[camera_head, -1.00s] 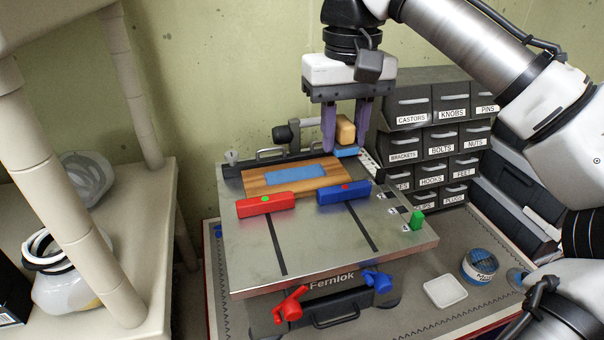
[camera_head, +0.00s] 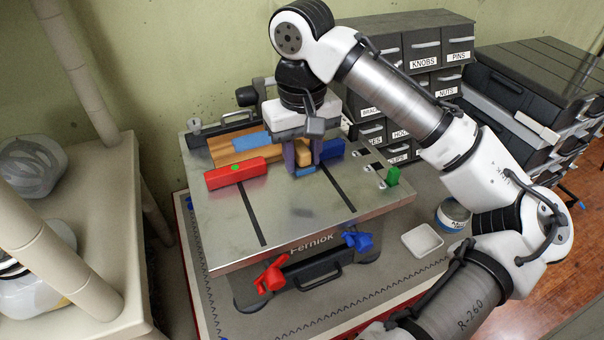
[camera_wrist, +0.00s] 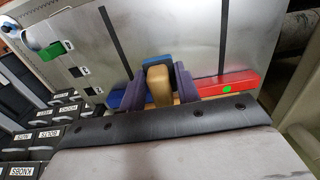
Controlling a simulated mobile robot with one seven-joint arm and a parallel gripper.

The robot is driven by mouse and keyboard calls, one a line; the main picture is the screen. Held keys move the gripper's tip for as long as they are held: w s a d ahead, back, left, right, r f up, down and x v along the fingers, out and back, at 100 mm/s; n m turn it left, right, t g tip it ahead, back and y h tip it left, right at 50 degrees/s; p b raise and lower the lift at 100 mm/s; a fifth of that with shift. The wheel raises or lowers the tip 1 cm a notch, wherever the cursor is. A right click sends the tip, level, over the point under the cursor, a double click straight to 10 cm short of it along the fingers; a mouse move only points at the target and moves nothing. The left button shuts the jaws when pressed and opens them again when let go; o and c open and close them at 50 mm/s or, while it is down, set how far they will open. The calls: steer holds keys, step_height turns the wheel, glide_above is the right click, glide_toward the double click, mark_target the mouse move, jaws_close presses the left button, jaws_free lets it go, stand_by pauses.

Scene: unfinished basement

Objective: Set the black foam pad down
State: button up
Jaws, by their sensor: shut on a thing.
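My gripper (camera_head: 303,155) is shut on a tan block (camera_head: 304,147) with a blue layer (camera_head: 305,171) under it. The wrist view shows the tan block (camera_wrist: 159,86) between the two purple fingers, with the blue part (camera_wrist: 158,61) beyond it. The block is low over the metal work plate (camera_head: 290,215), in front of the gap between the red and blue bars. I cannot tell whether it touches the plate. I make out no separate black foam pad.
A red bar (camera_head: 243,172) and a blue bar (camera_head: 331,149) lie across the plate. A green piece (camera_head: 392,177) stands at the plate's right edge. Labelled drawers (camera_head: 422,63) rise behind. The plate's front is clear.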

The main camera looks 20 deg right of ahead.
mark_target(302, 190)
steer(key=shift+f+p, duration=0.35)
steer(key=shift+f, duration=2.5)
steer(key=shift+f, duration=0.15)
steer(key=o, duration=0.9)
